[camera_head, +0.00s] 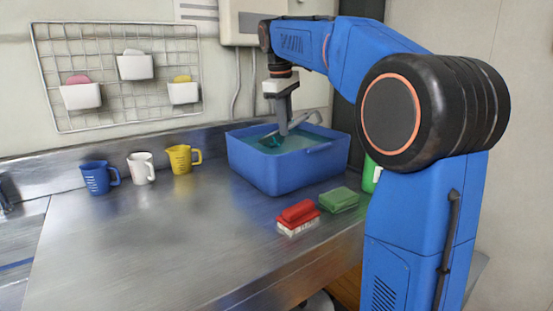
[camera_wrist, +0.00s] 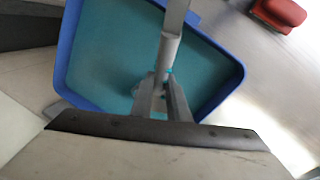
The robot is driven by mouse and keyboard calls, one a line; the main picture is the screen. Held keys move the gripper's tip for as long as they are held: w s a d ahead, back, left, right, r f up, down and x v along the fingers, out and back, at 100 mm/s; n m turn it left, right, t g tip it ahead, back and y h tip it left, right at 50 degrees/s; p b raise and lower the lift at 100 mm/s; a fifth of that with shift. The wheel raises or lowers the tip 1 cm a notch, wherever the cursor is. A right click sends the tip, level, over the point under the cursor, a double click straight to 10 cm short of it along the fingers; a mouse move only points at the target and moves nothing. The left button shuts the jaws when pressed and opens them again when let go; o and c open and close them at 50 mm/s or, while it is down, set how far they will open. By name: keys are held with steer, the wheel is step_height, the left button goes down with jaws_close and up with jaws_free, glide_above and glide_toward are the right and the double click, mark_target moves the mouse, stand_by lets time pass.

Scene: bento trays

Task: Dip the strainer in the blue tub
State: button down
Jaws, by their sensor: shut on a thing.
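The blue tub (camera_head: 282,176) stands on the steel counter against the back wall and holds teal water (camera_wrist: 105,60). My gripper (camera_head: 283,132) points down into it and is shut on the strainer's grey handle (camera_wrist: 170,48). The handle also shows in the head view (camera_head: 305,121), slanting up toward the tub's right rim. The strainer's lower part sits within the tub at the water, but its bowl is hard to make out. The tub's rim also shows in the wrist view (camera_wrist: 62,62).
A red-topped brush (camera_head: 298,213) and a green sponge (camera_head: 338,200) lie in front of the tub. Blue (camera_head: 97,177), white (camera_head: 141,168) and yellow (camera_head: 182,158) mugs stand to its left. The counter's left front is clear.

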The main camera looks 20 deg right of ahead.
step_height(320, 180, up, 11)
steer(key=shift+f, duration=0.2)
stand_by(1.1)
stand_by(0.9)
